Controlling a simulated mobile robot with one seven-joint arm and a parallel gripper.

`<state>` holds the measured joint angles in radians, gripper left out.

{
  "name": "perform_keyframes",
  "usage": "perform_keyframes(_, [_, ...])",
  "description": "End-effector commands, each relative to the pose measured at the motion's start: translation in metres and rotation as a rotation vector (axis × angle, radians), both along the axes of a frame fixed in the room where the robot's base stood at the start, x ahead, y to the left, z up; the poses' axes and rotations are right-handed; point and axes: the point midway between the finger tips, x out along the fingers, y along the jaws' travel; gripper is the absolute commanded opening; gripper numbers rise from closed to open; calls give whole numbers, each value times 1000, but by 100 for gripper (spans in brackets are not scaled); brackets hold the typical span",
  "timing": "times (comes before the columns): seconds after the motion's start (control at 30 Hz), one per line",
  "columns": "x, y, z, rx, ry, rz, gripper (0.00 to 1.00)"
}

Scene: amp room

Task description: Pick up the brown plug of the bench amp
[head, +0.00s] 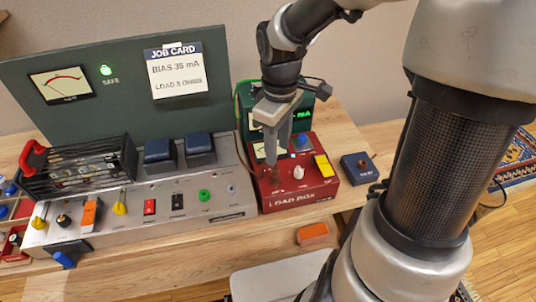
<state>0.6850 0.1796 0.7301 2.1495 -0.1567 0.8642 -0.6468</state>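A small brown plug (276,178) stands upright on the left part of the red load box (300,199). My gripper (273,158) points down right above it, and its fingers hide part of the box top. I cannot tell whether the fingertips touch the plug or how far apart they are. The bench amp (140,223), with a grey sloped front and a green back panel, stands left of the load box.
The load box carries a white knob (299,172) and a yellow switch (322,165) right of my gripper. A green meter box (307,107) is behind. A dark blue box (359,168) stands right, and an orange block (313,234) lies in front.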

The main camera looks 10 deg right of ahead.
Motion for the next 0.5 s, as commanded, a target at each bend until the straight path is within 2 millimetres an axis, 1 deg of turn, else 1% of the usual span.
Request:
perform_keyframes(0.03, [-1,0,-16,2,5,1,39])
perform_keyframes(0.1, [-1,0,-27,2,4,1,39])
perform_keyframes(0.2, [0,0,-39,0,1,0,39])
perform_keyframes(0.37, [0,0,-47,1,1,0,39])
perform_keyframes(0.47, [2,1,-59,1,1,0,39])
perform_keyframes(0.5, [3,1,-66,3,3,1,39])
